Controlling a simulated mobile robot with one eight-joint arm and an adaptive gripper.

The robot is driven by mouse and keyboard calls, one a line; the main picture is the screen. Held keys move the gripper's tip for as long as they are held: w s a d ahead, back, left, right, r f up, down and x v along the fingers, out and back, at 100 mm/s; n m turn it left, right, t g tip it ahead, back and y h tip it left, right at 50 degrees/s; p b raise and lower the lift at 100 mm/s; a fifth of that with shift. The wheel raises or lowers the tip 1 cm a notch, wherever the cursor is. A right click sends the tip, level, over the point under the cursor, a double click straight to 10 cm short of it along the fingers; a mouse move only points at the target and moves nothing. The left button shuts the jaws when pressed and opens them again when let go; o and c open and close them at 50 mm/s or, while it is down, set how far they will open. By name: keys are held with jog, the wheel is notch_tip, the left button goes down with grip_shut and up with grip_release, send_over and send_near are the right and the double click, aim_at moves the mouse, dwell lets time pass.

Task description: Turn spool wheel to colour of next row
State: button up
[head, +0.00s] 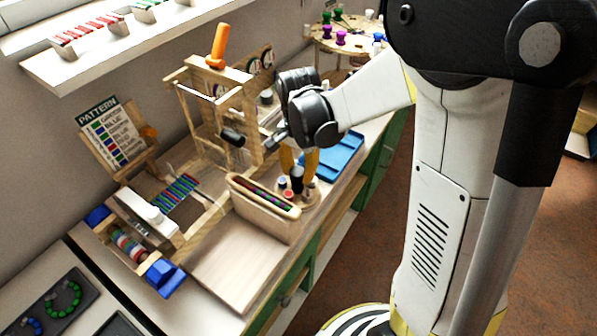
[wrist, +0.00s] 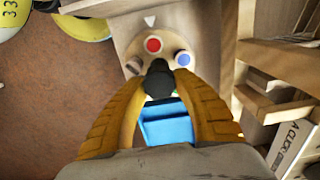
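The spool wheel (head: 309,196) is a round pale wooden disc on the bench, with red, blue and white spools around a black knob. In the wrist view, the red spool (wrist: 153,45) is nearest a white triangular mark (wrist: 149,20). My gripper (head: 298,164) points down over the wheel. Its yellow fingers (wrist: 160,79) appear closed against both sides of the black knob (wrist: 158,84). The pattern board (head: 113,131) lists coloured rows, too small to read surely.
A bead tray (head: 262,214) stands close left of the wheel, and a blue tray (head: 342,158) lies behind it. A wooden frame with an orange handle (head: 217,46) rises left of my gripper. A loom with green and blue beads (head: 177,193) is further left.

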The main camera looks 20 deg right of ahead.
jog(key=shift+n, duration=0.3)
jog(key=n, duration=0.6)
jog(key=shift+a, duration=0.1)
jog(key=n, duration=0.3)
jog(key=shift+n, duration=0.4)
jog(key=shift+a+n+p, duration=0.15)
jog(key=shift+n+p, duration=0.15)
jog(key=shift+n, duration=1.6)
jog(key=o, duration=1.2)
